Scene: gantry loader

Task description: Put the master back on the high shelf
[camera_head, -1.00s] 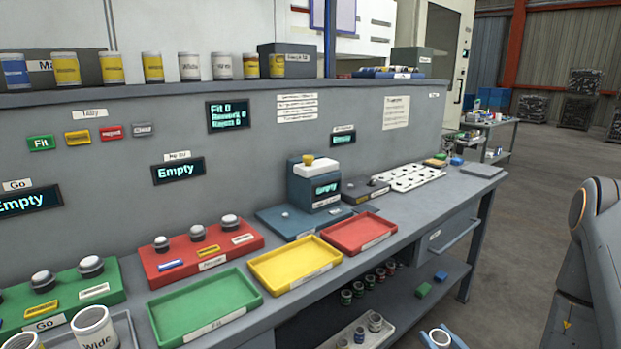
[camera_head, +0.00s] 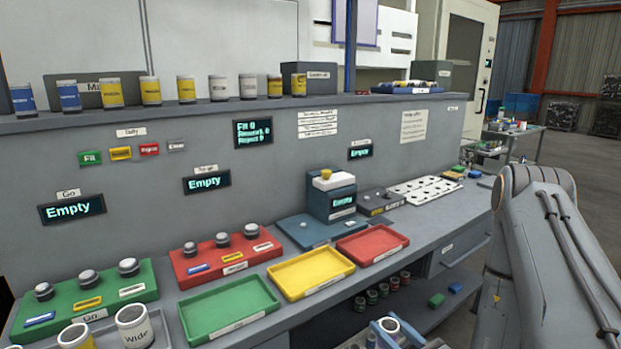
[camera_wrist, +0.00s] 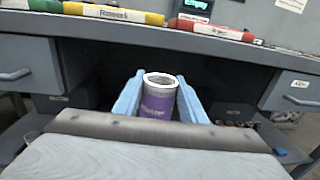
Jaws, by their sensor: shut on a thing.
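My gripper (camera_wrist: 160,98) has its blue fingers shut on a white-rimmed cylinder with a purple label (camera_wrist: 158,97), held upright in the wrist view. Its label text is too small to read. In the head view, the held cylinder (camera_head: 389,324) and my gripper (camera_head: 388,330) show at the bottom edge, in front of the bench and below its top. The high shelf (camera_head: 350,99) runs along the top of the grey back panel. Several labelled cylinders stand on it: blue ones (camera_head: 69,96) at left, yellow ones (camera_head: 150,92), pale ones (camera_head: 218,88) and another yellow one at right.
A dark box (camera_head: 307,76) stands on the shelf behind the right cylinders. Green (camera_head: 228,308), yellow (camera_head: 310,273) and red (camera_head: 372,244) trays line the bench front. A blue device (camera_head: 331,200) stands behind them. A lower shelf under the bench holds small parts.

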